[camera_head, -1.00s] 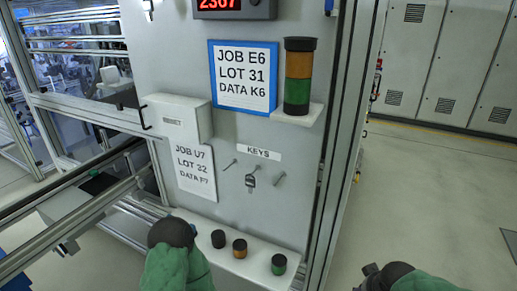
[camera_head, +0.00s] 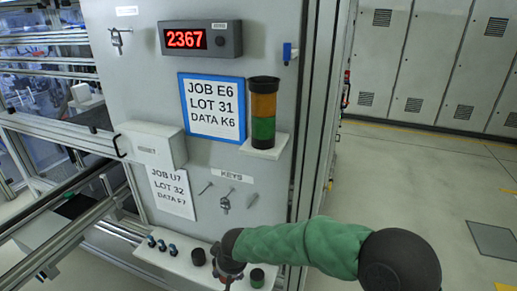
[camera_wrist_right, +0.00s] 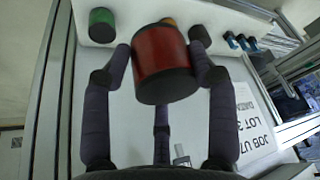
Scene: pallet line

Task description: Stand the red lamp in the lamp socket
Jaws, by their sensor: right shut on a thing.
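The red lamp (camera_wrist_right: 163,65), a short dark-rimmed red cylinder, is between the fingers of my right gripper (camera_wrist_right: 160,60) in the wrist view, which is shut on it. In the head view the right gripper (camera_head: 228,268) is over the low shelf and hides most of what it holds. A lamp stack (camera_head: 263,112) stands upright on a small bracket, green below, orange above, with a dark top. I cannot tell whether its top is the lamp socket. My left gripper is out of view.
A green lamp (camera_head: 257,278), a dark cylinder (camera_head: 198,257) and several small blue parts (camera_head: 161,245) stand on the low shelf (camera_head: 185,266). An orange piece (camera_wrist_right: 168,20) shows behind the red lamp. Keys (camera_head: 225,203) hang on the panel. A white box (camera_head: 155,146) juts out.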

